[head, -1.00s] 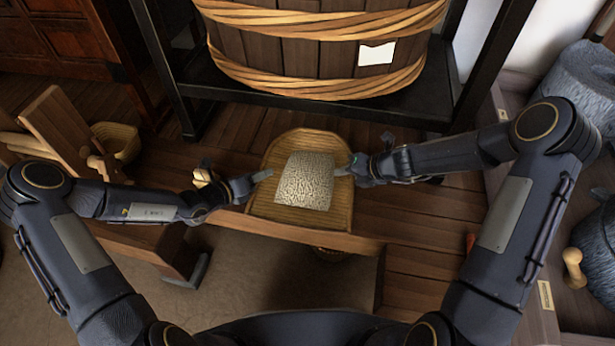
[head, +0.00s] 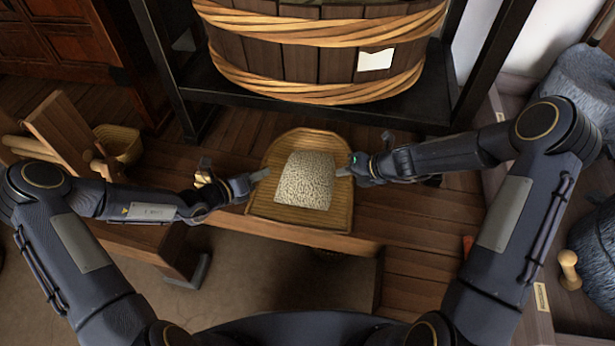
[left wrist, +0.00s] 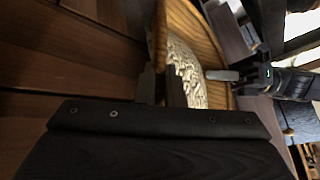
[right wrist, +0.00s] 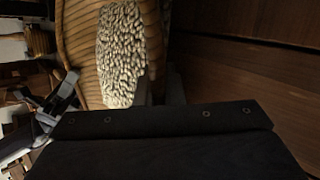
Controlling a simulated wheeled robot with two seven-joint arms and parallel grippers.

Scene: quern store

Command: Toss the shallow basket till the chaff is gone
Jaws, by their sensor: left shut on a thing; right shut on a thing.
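The shallow woven basket (head: 325,220) is held over the wooden floor in the middle of the head view, with its rounded end away from me. A pale, bumpy layer of grain (head: 305,181) lies in its middle; I cannot make out separate chaff. My left gripper (head: 262,175) is shut on the basket's left rim, and my right gripper (head: 343,171) is shut on its right rim. In the left wrist view the basket (left wrist: 203,38) and grain show beyond the fingers. In the right wrist view the basket (right wrist: 82,50) and grain (right wrist: 121,55) show too.
A large hooped wooden tub (head: 320,60) with a white label stands on a black frame behind the basket. A wooden bench-like piece (head: 65,130) and a small basket (head: 120,145) are at the left. Grey stone-like drums (head: 580,85) and a wooden peg (head: 569,270) are at the right.

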